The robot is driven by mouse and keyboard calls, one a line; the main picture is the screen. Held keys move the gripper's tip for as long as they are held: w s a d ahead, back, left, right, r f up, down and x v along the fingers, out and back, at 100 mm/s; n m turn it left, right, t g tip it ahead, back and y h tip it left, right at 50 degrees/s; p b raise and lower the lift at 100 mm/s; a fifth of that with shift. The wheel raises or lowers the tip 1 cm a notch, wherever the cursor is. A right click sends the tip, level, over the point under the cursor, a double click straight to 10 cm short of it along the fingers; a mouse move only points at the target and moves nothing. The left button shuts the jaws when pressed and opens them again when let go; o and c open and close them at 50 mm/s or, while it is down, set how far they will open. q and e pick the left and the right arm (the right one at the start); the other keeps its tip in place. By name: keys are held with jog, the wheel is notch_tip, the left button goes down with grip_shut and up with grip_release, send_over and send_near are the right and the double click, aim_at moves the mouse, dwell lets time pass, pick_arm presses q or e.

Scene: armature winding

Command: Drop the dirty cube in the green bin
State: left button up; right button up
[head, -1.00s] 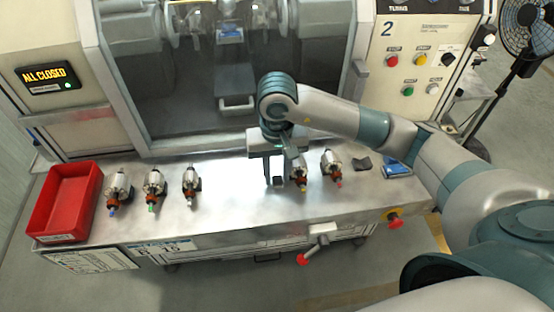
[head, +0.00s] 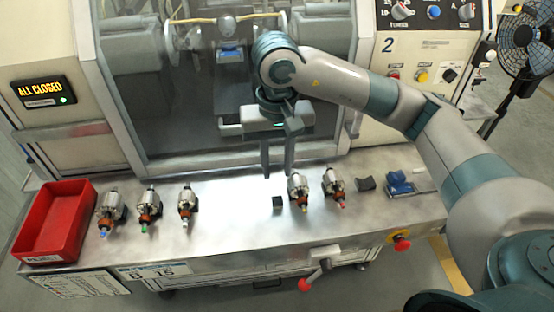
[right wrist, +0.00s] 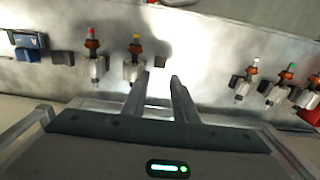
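A small dark cube (head: 278,203) sits on the metal table, left of the armature with the yellow tip; it appears to be the dirty cube, though dirt cannot be made out. In the right wrist view a dark spot just beyond the fingertips seems to be the same cube. My right gripper (head: 277,175) is open and empty above the table, behind the cube and apart from it. Its two separated fingers also show in the right wrist view (right wrist: 159,75). No green bin is in view. My left gripper is not in view.
A red bin (head: 25,232) stands at the table's left end. A dark block (head: 366,183) and a blue part (head: 399,183) lie to the right. The machine window (head: 190,130) closes off the back.

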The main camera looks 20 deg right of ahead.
jog(key=shift+r+b, duration=0.3)
jog(key=shift+r, duration=0.95)
